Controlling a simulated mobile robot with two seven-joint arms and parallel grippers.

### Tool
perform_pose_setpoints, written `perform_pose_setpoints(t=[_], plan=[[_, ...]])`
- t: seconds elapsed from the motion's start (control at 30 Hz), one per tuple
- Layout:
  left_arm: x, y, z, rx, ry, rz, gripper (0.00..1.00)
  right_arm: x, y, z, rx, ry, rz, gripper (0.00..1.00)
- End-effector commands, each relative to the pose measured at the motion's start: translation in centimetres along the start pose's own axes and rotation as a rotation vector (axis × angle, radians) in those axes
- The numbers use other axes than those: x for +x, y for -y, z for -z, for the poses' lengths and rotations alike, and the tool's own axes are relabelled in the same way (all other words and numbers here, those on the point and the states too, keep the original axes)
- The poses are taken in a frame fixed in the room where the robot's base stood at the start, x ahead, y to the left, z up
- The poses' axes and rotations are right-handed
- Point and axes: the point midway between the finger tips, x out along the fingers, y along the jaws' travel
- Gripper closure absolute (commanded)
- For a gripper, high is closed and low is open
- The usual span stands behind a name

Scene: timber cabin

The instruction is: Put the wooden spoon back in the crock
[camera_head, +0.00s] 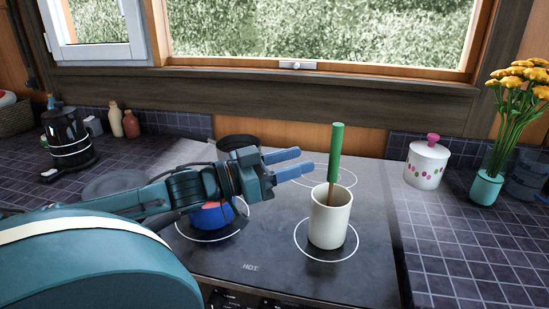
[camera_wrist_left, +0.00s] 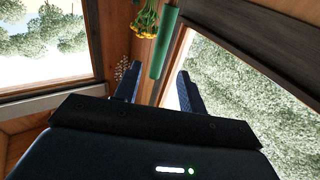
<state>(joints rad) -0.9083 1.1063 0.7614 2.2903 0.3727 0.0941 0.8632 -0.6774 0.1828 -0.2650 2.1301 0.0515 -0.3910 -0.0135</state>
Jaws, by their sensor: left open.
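The wooden spoon (camera_head: 335,152) has a green upper handle and a brown lower part. It stands nearly upright in the cream crock (camera_head: 330,220), with its lower end hidden inside. The crock stands on the front right ring of the black hob. My left gripper (camera_head: 306,162) is open and empty. In the head view its blue fingers point right, just left of the handle. In the left wrist view the green handle (camera_wrist_left: 164,45) shows beyond and between the fingertips of my left gripper (camera_wrist_left: 159,80). My right gripper is not in view.
On the hob (camera_head: 270,262), a blue pot (camera_head: 212,217) is partly behind my left arm, and a dark pan (camera_head: 238,143) is behind. A white lidded jar (camera_head: 426,165) and a vase of yellow flowers (camera_head: 486,187) stand right. A black kettle (camera_head: 68,135) stands left.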

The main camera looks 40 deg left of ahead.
Motion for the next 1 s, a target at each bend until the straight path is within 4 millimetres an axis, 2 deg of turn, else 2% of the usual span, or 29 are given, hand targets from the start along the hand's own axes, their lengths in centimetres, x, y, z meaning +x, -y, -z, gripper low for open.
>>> perform_pose_setpoints(t=[0.1, 0.33, 1.0], plan=[[-1.4, 0.1, 0.1, -0.004, 0.003, 0.003, 0.59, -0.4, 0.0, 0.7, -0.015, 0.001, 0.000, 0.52], [-3.1, 0.0, 0.1, 0.000, 0.001, 0.001, 0.59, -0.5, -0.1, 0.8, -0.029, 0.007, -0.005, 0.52], [-3.3, 0.0, 0.0, 0.001, 0.000, 0.000, 0.59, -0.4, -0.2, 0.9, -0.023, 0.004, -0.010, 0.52]])
